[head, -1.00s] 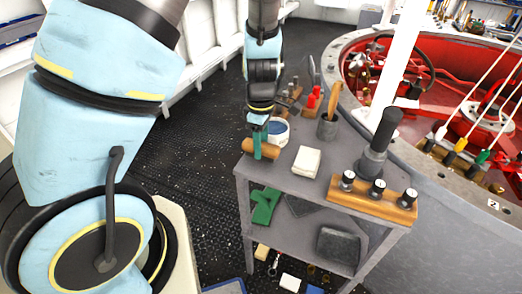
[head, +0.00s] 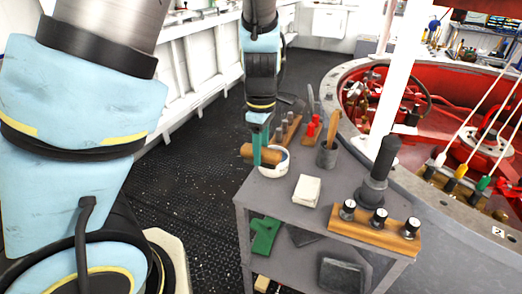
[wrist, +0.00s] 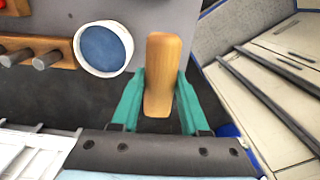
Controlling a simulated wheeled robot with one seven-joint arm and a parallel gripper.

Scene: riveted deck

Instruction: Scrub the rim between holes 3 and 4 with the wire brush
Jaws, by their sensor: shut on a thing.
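My gripper (head: 266,152) is shut on a wooden-bodied piece, which I take to be the wire brush (head: 245,152). In the wrist view the brush (wrist: 162,75) shows as a smooth tan block between the teal fingers; no bristles are visible. The grey rim (head: 455,205) of the large red-lined ring curves along the right. A small plate marked 2 (head: 497,231) sits on it. Holes 3 and 4 cannot be made out.
The grey cart (head: 290,215) carries a white pot with blue contents (head: 274,168), a white block (head: 306,190), a tool cup (head: 327,155) and a wooden rack of black-capped pieces (head: 375,222). A white post (head: 400,60) stands before the ring.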

